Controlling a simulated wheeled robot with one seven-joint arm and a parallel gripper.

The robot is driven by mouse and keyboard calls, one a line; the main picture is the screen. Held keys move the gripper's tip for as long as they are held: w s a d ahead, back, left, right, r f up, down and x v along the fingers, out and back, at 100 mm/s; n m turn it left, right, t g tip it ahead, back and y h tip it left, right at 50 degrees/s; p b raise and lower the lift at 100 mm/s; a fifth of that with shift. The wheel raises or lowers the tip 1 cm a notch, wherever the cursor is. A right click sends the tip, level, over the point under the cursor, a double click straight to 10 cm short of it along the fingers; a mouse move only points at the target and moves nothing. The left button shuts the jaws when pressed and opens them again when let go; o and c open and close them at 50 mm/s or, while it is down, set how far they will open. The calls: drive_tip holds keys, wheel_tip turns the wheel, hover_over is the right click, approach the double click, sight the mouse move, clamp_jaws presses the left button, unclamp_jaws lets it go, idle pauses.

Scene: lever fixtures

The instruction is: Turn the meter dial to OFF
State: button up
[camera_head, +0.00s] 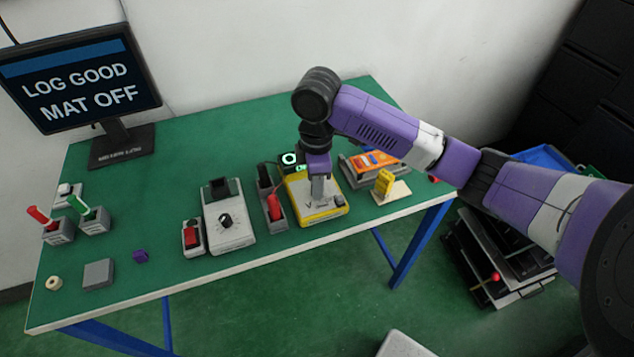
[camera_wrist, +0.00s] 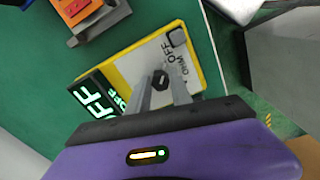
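The meter (camera_head: 297,190) is a yellow-framed box with a grey face near the table's front edge. In the wrist view the meter (camera_wrist: 194,57) shows printed labels, among them OFF, and a display (camera_wrist: 93,94) with green lit characters. Its small black dial (camera_wrist: 160,79) lies between my two fingers. My gripper (camera_head: 318,202) points down over the meter's face and hides the dial in the head view. In the wrist view my gripper (camera_wrist: 162,83) has one finger on each side of the dial; whether they touch it is unclear.
Left of the meter are a red probe (camera_head: 275,207) in a dark holder and a white box (camera_head: 228,216) with a black knob. An orange device (camera_head: 372,160) and a yellow block (camera_head: 384,183) are to the right. The monitor (camera_head: 80,80) reads LOG GOOD MAT OFF.

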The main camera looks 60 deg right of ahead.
drive_tip(key=shift+o, duration=1.3)
wheel_tip(320, 180, up, 8)
drive_tip(key=shift+f, duration=0.1)
